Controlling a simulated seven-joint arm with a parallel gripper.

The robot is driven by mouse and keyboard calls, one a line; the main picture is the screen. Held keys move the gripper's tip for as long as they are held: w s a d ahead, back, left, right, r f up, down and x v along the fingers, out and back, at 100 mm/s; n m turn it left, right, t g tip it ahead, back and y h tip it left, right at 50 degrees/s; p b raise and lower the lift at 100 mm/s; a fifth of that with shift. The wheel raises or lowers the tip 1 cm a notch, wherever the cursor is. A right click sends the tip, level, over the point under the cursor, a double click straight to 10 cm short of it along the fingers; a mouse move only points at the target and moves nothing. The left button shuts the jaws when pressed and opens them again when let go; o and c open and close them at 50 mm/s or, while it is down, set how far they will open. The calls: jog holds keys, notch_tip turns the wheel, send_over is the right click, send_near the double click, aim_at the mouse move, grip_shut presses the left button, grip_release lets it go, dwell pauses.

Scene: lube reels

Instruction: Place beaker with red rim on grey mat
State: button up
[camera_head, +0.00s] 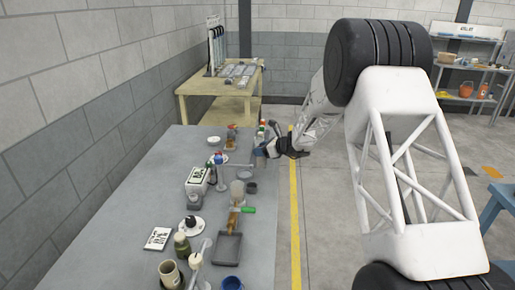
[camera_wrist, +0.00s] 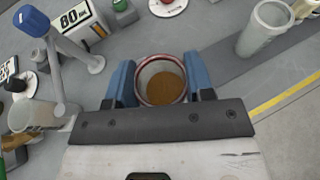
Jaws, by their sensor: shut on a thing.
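The beaker with a red rim (camera_wrist: 161,80) sits between my blue gripper fingers (camera_wrist: 160,88) in the wrist view. It holds something brown, and I look down into it. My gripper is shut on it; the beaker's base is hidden. In the head view my gripper (camera_head: 270,150) is over the far right edge of the grey table (camera_head: 120,205), and the beaker is too small and covered to make out. A dark grey flat square piece (camera_head: 228,249) lies near the table's front right; I cannot tell if it is the grey mat.
A clear beaker (camera_wrist: 265,28) stands to the right in the wrist view. A blue-knobbed post (camera_wrist: 32,20), a white box marked 80 (camera_wrist: 75,18) and a translucent beaker (camera_wrist: 35,115) are at left.

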jog(key=w+a, duration=0.2)
jog(key=w, duration=0.7)
jog(key=shift+a+f, duration=0.25)
jog(key=shift+f, duration=0.15)
jog(key=shift+f, duration=1.75)
jog(key=shift+f, duration=0.1)
jog(key=o, duration=1)
jog(key=shift+c, duration=0.2)
jog(key=v, duration=1.2)
